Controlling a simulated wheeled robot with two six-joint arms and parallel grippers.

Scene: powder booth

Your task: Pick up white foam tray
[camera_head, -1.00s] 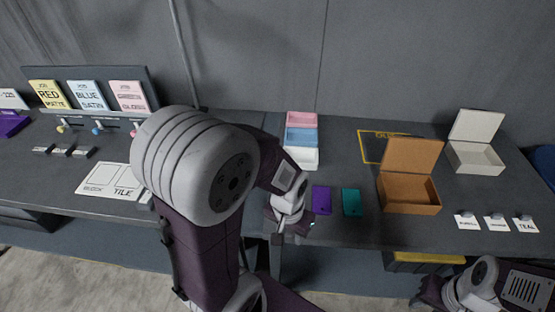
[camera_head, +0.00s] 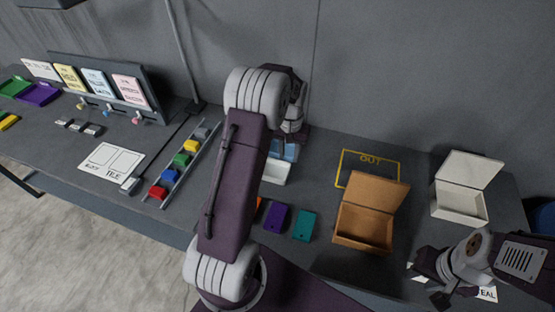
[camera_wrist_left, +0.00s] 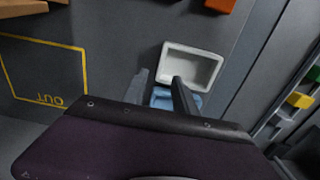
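The white foam tray (camera_head: 277,173) lies on the table just right of my left arm, with the blue tray (camera_head: 288,151) right behind it. In the left wrist view the white tray (camera_wrist_left: 209,55) is an empty, shallow, rounded box, with the blue tray (camera_wrist_left: 160,98) partly hidden behind my fingers. My left gripper (camera_wrist_left: 160,82) is open and empty, its fingers spread near the white tray's edge; I cannot tell whether they touch it. In the head view my left arm largely hides this gripper. My right gripper (camera_head: 428,279) looks open and empty at the lower right.
Purple (camera_head: 276,217) and teal (camera_head: 305,226) plates lie in front of the trays. An open brown box (camera_head: 363,227) and an open white box (camera_head: 459,207) stand right. A yellow OUT outline (camera_head: 341,168) lies behind. A rack of coloured blocks (camera_head: 208,148) is left.

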